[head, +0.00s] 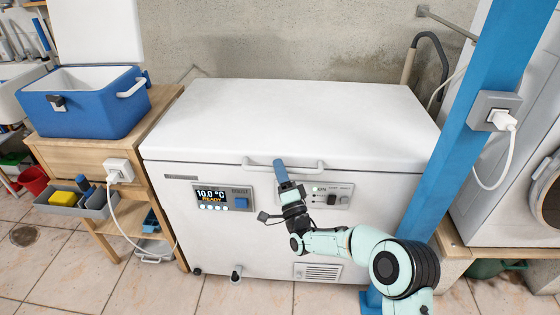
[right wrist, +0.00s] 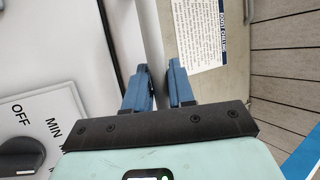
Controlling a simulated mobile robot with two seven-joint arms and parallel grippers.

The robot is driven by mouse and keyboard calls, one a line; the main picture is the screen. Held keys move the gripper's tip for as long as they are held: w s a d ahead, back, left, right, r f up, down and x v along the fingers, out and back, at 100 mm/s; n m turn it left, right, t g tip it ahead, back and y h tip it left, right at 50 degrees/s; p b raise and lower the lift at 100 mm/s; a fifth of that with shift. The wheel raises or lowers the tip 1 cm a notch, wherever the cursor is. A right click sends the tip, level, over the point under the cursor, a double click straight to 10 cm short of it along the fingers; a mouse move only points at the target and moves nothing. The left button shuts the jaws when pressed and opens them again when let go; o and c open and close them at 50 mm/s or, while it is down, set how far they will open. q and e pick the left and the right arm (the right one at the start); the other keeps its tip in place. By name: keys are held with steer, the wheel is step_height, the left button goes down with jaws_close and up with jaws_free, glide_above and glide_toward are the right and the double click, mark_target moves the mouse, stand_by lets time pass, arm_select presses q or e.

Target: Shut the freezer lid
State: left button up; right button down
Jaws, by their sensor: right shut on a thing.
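The white chest freezer (head: 215,235) stands against the wall. Its white lid (head: 290,115) lies flat across the top in the head view, and no clear gap shows along its front edge. A white bar handle (head: 258,166) runs along the lid's front edge. In the right wrist view the fingers (right wrist: 160,82) stand on either side of the pale handle bar (right wrist: 150,35). My left gripper is not in view.
A blue cooler (head: 85,110) with its white lid raised stands on a wooden cabinet at the left. A blue post (head: 465,120) with a socket and plug rises close to my right arm. The freezer front carries a display (head: 212,197) and a dial panel (head: 330,196). The lid's top is clear.

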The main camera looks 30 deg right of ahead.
steer(key=shift+d+f, duration=0.15)
steer(key=shift+f, duration=0.65)
steer(key=c, duration=1.1)
jaws_free()
steer(key=shift+f, duration=0.1)
steer(key=shift+o, duration=0.2)
steer(key=v, duration=1.3)
steer(key=shift+s+a+r, duration=0.2)
steer(key=shift+r, duration=0.1)
